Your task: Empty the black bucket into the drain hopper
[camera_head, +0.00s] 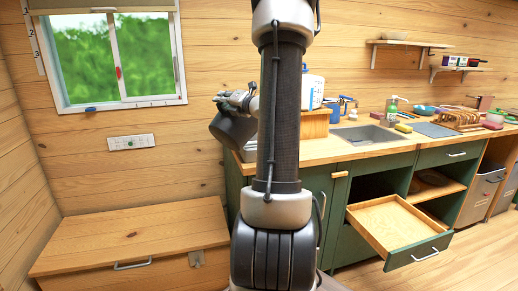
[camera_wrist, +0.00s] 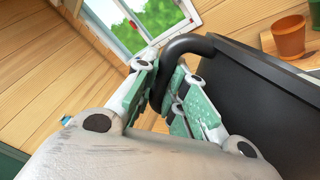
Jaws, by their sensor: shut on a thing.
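The black bucket (camera_head: 232,128) is held up in the air at the left end of the counter, tilted, partly hidden by my arm in the head view. In the wrist view the bucket (camera_wrist: 262,100) fills the right side, with its black curved handle (camera_wrist: 188,44) reaching to my fingers. My gripper (camera_wrist: 165,85) is shut on this handle; in the head view my gripper (camera_head: 240,99) is at the bucket's upper side. The inside of the bucket is not visible. I cannot clearly identify the drain hopper; a grey metal edge (camera_head: 249,152) shows below the bucket, mostly behind my arm.
The wooden counter (camera_head: 345,148) has a sink (camera_head: 370,135), a soap bottle (camera_head: 392,110) and a dish rack (camera_head: 459,119). An open drawer (camera_head: 396,228) juts out below. A wooden chest (camera_head: 135,235) stands at left. A terracotta pot (camera_wrist: 288,37) shows beyond the bucket.

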